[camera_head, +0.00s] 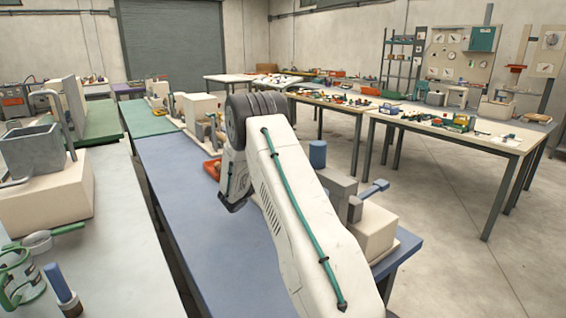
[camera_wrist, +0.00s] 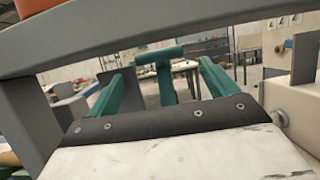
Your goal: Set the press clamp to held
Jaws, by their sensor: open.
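My gripper (camera_wrist: 162,76) shows in the wrist view with its two teal fingers apart. A teal T-shaped piece (camera_wrist: 160,56) stands between the fingers in the picture; I cannot tell whether it is a clamp handle or whether they touch it. A grey frame bar (camera_wrist: 130,36) crosses in front of the wrist camera. In the head view my arm hides the fingertips. A fixture with a grey body and cream base (camera_head: 372,232) stands right of my arm, partly hidden, with a blue lever (camera_head: 374,189) and blue knob (camera_head: 318,154). I cannot tell which part is the press clamp or its setting.
The blue bench (camera_head: 185,185) lies under my arm, with a cream machine (camera_head: 201,108) farther back. A pale bench (camera_head: 130,240) with a grey hopper (camera_head: 35,150) stands at left. The floor (camera_head: 470,265) at right is clear.

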